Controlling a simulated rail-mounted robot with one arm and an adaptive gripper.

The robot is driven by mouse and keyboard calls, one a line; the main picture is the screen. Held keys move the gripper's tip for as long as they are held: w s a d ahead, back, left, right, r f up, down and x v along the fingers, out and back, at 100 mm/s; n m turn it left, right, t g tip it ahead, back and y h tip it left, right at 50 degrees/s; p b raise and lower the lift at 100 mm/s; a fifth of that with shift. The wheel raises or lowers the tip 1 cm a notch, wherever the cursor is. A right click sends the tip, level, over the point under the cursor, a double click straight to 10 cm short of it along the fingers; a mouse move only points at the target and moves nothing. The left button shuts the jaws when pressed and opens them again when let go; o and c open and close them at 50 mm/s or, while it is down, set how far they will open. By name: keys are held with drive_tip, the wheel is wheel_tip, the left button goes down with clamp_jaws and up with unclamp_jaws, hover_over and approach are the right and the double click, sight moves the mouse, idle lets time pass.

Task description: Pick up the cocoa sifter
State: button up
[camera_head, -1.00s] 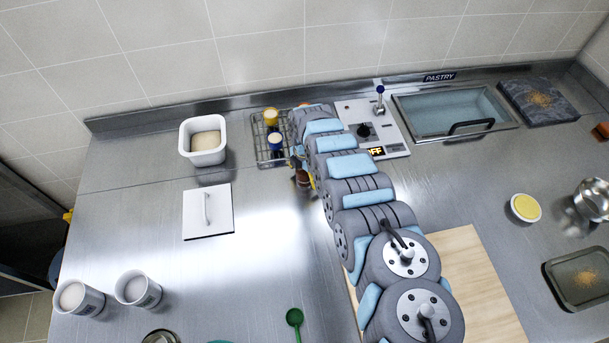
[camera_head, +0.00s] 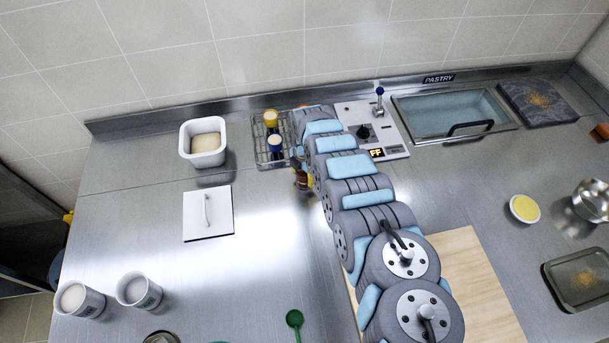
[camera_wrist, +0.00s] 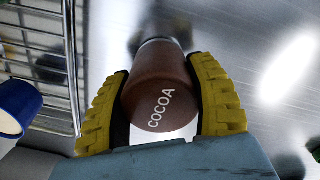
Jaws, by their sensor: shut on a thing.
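The cocoa sifter is a brown cylinder with "COCOA" written on its top. In the wrist view the cocoa sifter (camera_wrist: 160,95) stands between the two yellow ridged fingers of my gripper (camera_wrist: 163,110), which is shut on it from both sides. In the head view my gripper (camera_head: 302,176) is mostly hidden by my arm, and only a small brown part of the sifter shows there. It is just right of and in front of the wire rack (camera_head: 262,152). I cannot tell whether the sifter touches the counter.
A control panel (camera_head: 390,148) is to the right. A white tub (camera_head: 203,155) and a white lid (camera_head: 208,213) are left, with bare counter between.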

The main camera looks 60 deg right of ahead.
wheel_tip(320, 180, up, 4)
drive_tip(key=p, duration=0.3)
drive_tip(key=shift+f, duration=0.1)
drive_tip(key=r+p, duration=0.1)
drive_tip(key=p, duration=0.1)
drive_tip(key=s+a+r+p, duration=0.1)
drive_tip(key=p, duration=0.1)
drive_tip(key=a+r+p, duration=0.1)
drive_tip(key=p, duration=0.1)
drive_tip(key=shift+s, duration=0.35)
drive_tip(key=s+a+r+p, duration=0.5)
drive_tip(key=s+a+p, duration=0.2)
drive_tip(key=a, duration=0.1)
drive_tip(key=shift+s+a+r, duration=0.15)
drive_tip(key=shift+s+r, duration=0.05)
drive_tip(key=shift+r, duration=0.2)
